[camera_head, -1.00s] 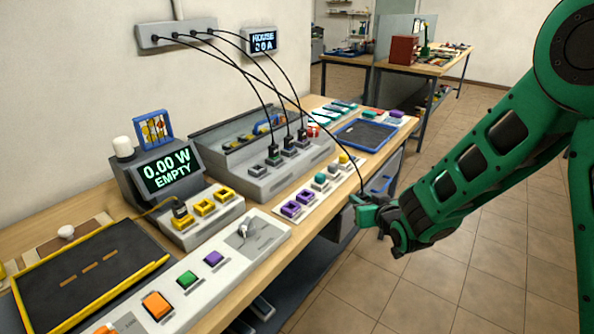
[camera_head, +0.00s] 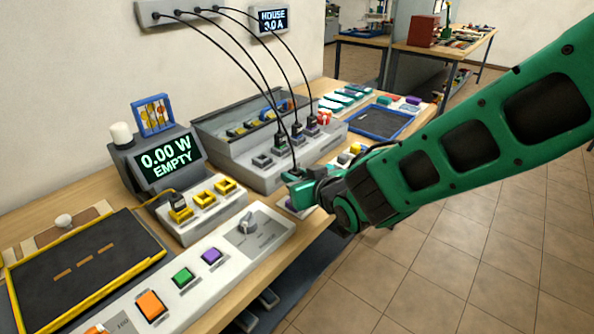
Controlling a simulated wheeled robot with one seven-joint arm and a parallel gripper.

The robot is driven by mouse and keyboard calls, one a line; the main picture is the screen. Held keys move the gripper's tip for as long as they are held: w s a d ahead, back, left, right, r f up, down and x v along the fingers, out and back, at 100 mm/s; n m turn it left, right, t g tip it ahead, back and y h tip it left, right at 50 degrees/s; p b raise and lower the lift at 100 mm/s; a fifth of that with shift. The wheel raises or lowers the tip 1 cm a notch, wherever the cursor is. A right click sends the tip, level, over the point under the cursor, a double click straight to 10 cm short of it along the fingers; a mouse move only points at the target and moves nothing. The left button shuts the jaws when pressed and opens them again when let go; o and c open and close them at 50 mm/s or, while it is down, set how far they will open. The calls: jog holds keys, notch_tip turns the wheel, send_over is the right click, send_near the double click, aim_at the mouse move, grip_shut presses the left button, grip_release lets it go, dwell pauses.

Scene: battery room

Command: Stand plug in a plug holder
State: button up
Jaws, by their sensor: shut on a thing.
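My green and black gripper (camera_head: 300,188) is shut on a plug, at the end of a black cable (camera_head: 262,108) that rises to the wall box. The plug is mostly hidden by the fingers. The gripper is over the white strip at the table's front edge and covers most of its purple square frames. Yellow square holders (camera_head: 225,187) stand on a grey block to the left, one with a dark plug (camera_head: 178,201) in it. On the grey console (camera_head: 268,178), other cabled dark plugs (camera_head: 297,132) stand in sockets; a grey square holder (camera_head: 262,162) there looks empty.
A display (camera_head: 166,158) reads 0.00 W EMPTY. The wall box (camera_head: 180,12) feeds several cables that hang over the console. A switch panel (camera_head: 265,236) with coloured buttons lies in front. A blue-rimmed tray (camera_head: 375,122) is to the right. Open floor lies right of the table.

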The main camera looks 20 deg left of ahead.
jog(key=shift+d+f, duration=0.1)
jog(key=shift+f, duration=1.75)
jog(key=shift+s, duration=0.2)
jog(key=shift+f, duration=0.6)
jog(key=o, duration=0.8)
jog(key=shift+d, duration=0.15)
jog(key=shift+v, duration=5.45)
jog(key=shift+r, duration=0.1)
